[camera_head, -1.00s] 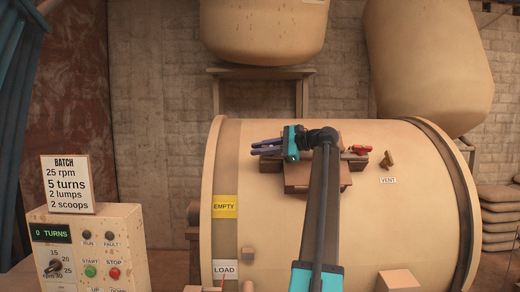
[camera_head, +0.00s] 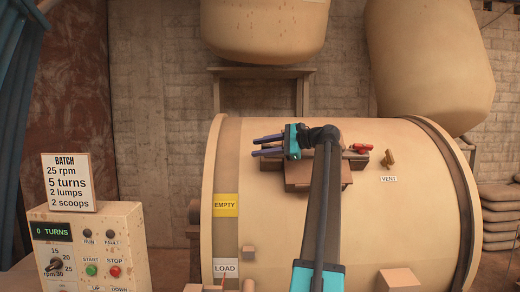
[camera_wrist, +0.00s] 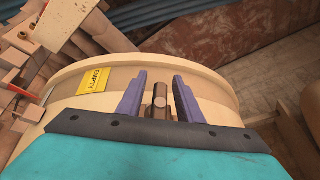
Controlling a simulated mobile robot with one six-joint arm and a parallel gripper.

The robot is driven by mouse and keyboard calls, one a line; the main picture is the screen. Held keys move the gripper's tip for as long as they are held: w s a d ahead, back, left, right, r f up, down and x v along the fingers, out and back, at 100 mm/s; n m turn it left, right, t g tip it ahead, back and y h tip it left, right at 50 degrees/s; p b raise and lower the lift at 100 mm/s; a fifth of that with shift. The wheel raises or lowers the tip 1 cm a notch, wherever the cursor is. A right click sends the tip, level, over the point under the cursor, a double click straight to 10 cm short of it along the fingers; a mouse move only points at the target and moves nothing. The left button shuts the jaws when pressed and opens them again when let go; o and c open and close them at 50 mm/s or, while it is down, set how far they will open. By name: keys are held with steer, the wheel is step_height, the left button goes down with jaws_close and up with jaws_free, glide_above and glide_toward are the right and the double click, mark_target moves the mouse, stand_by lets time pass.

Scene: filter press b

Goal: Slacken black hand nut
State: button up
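My gripper (camera_head: 258,147) is over the upper left of the hatch (camera_head: 300,183) on the big tan drum (camera_head: 350,228). In the wrist view its two purple fingers (camera_wrist: 160,97) stand apart. A small brown stub with a round end (camera_wrist: 159,97) shows in the gap between them, with space on both sides. I cannot tell if this stub belongs to the hand nut. No clearly black nut is visible apart from my arm. A red handle (camera_head: 362,148) sits at the hatch's right end.
A brown knob (camera_head: 389,158) stands right of the hatch, above the VENT label (camera_head: 388,179). The yellow EMPTY label (camera_head: 225,205) and the white LOAD label (camera_head: 225,268) are on the drum's left. A control box (camera_head: 85,240) with a BATCH card (camera_head: 67,182) stands at left.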

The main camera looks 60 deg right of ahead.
steer(key=b+v, duration=0.2)
steer(key=v, duration=1.1)
steer(key=shift+s, duration=0.2)
steer(key=shift+r, duration=0.1)
